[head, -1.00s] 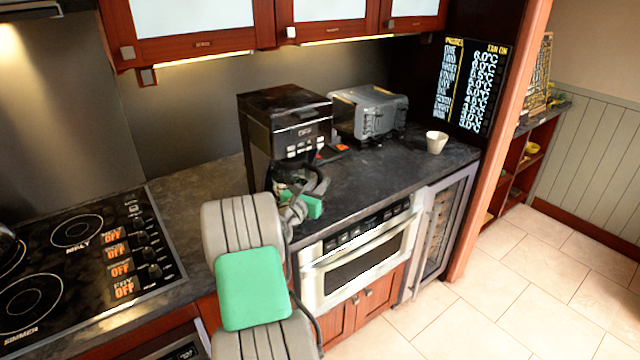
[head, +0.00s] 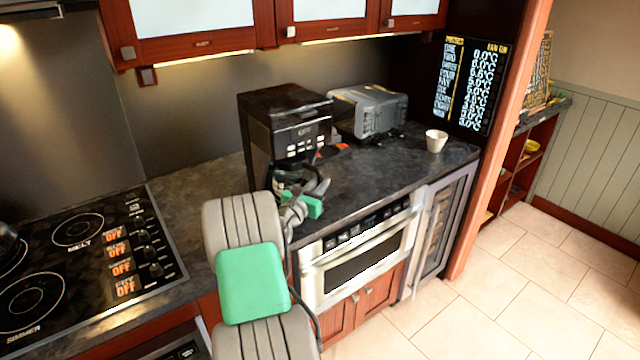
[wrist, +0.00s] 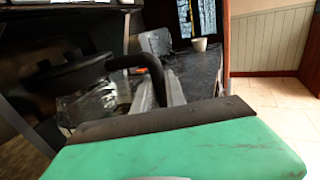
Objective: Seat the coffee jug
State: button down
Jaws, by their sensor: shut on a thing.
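The black coffee machine (head: 287,120) stands upright on the dark counter. The coffee jug (head: 288,176) is low at the machine's front, under its upper housing, and partly hidden by my arm and gripper. In the wrist view the dark jug (wrist: 75,76) is at the left, with its black curved handle (wrist: 120,62) reaching right to my fingers. My gripper (wrist: 158,88) is shut on this handle. In the head view my gripper (head: 300,207) is in front of the machine. I cannot tell whether the jug's base touches the machine's plate.
A grey toaster (head: 370,112) stands right of the machine, with a white cup (head: 436,141) farther right. The cooktop (head: 85,250) is at the left. An oven (head: 360,255) is below the counter's front edge. The counter right of my gripper is clear.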

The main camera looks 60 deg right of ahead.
jog(key=c, duration=1.3)
grip_release()
